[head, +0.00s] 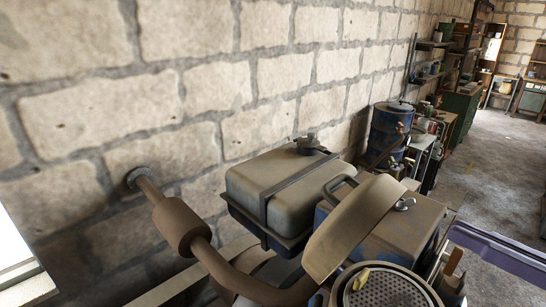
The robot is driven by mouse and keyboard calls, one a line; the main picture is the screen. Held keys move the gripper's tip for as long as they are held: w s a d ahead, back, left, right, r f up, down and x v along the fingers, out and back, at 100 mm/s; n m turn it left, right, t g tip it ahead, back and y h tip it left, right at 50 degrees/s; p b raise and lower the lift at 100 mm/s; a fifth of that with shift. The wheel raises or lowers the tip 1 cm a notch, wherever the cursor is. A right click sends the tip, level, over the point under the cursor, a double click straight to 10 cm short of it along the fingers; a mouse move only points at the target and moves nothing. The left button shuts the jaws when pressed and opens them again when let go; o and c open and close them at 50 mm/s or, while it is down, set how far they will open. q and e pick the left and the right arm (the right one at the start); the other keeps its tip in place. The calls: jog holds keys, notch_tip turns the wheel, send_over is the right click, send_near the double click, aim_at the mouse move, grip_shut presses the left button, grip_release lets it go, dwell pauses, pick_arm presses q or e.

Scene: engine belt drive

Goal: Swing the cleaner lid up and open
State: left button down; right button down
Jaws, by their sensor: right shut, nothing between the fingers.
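The cleaner lid (350,232) is a tan, curved-rimmed cover in the lower middle of the head view. It stands tilted up on edge, with a handle (341,184) on its left side and a wing nut (404,204) at its right. The round cleaner body (432,299) below shows its perforated grey disc (385,291), so the lid is raised off it. A small yellow piece (361,278) lies on the disc. My right gripper (457,233) comes in from the right edge, shut and empty, apart from the lid. My left gripper is not visible.
A grey-green tank (268,187) with a strap and cap stands behind, left of a blue box (400,234). A rusty exhaust pipe (183,229) runs to the block wall (150,120) at left. Blue drums (388,130) and shelves line the wall. Open floor (490,180) lies at right.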

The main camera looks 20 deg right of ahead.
aim_at(394, 194)
jog(key=b+x, duration=0.1)
jog(key=x, duration=0.5)
jog(key=r+b+x, duration=0.1)
jog(key=x, duration=0.5)
jog(key=b+x, duration=0.1)
jog(key=x, duration=0.5)
jog(key=shift+w+a+r+b, duration=0.1)
jog(key=shift+a+r+b, duration=0.1)
jog(key=shift+b, duration=0.2)
jog(key=shift+w+f, duration=0.15)
jog(key=shift+w, duration=0.15)
jog(key=shift+s+d, duration=0.1)
jog(key=p+v, duration=0.2)
jog(key=v, duration=0.3)
jog(key=shift+s+d, duration=0.1)
jog(key=shift+s, duration=0.35)
